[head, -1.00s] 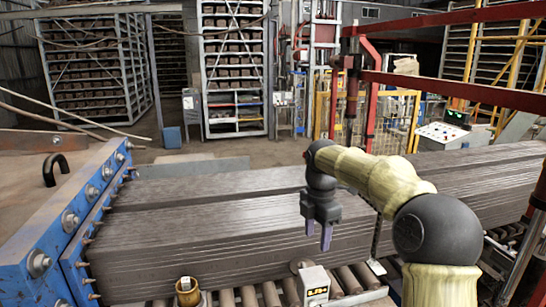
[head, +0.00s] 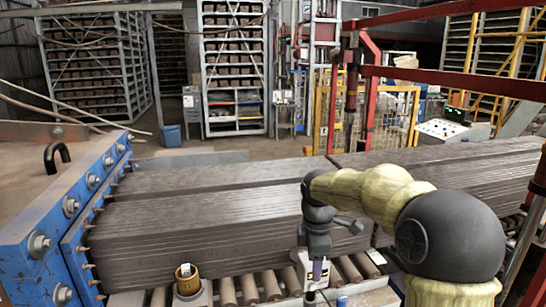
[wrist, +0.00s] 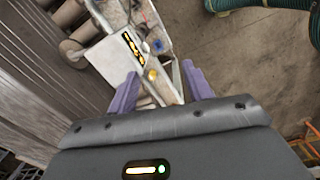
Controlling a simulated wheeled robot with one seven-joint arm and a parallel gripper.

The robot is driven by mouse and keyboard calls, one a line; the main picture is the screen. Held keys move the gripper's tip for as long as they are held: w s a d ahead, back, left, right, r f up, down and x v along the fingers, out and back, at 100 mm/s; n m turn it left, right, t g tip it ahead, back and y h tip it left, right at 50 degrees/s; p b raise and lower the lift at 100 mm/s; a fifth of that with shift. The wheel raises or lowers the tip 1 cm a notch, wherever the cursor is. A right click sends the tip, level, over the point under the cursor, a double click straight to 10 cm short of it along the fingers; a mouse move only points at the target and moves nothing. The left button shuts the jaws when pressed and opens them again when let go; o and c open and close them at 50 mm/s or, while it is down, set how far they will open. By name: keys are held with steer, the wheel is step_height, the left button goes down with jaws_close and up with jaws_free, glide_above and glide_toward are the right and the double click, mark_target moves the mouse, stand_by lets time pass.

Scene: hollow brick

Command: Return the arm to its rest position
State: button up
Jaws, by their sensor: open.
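My gripper (head: 318,272) hangs at the end of my bent arm in the head view, in front of the long grey extruded clay slabs (head: 215,215) and over the near side of the roller conveyor. In the wrist view, the two purple fingers of my gripper (wrist: 158,88) stand apart, with nothing held between them. Beyond the fingers is a white box (wrist: 120,60) with a black and yellow label. In the head view, my gripper partly hides this box.
The clay slabs lie on rollers (head: 250,290) beside a blue bolted press (head: 60,205) at left. A brass-coloured cup-like part (head: 187,279) stands near the front. Red rails (head: 455,85) cross at right. A green hose (wrist: 265,3) lies on open floor in the wrist view.

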steer(key=s+d+f+m+t+b, duration=0.1)
steer(key=s+d+f+m+b, duration=0.1)
steer(key=s+f+m+b, duration=0.3)
steer(key=s+d+f+m+t+b, duration=0.1)
steer(key=s+d+f+m+b, duration=0.2)
steer(key=s+f+m, duration=0.9)
step_height(320, 180, down, 4)
steer(key=shift+s+f+m+b, duration=0.2)
steer(key=shift+s+m+b, duration=0.2)
steer(key=shift+s+b, duration=0.8)
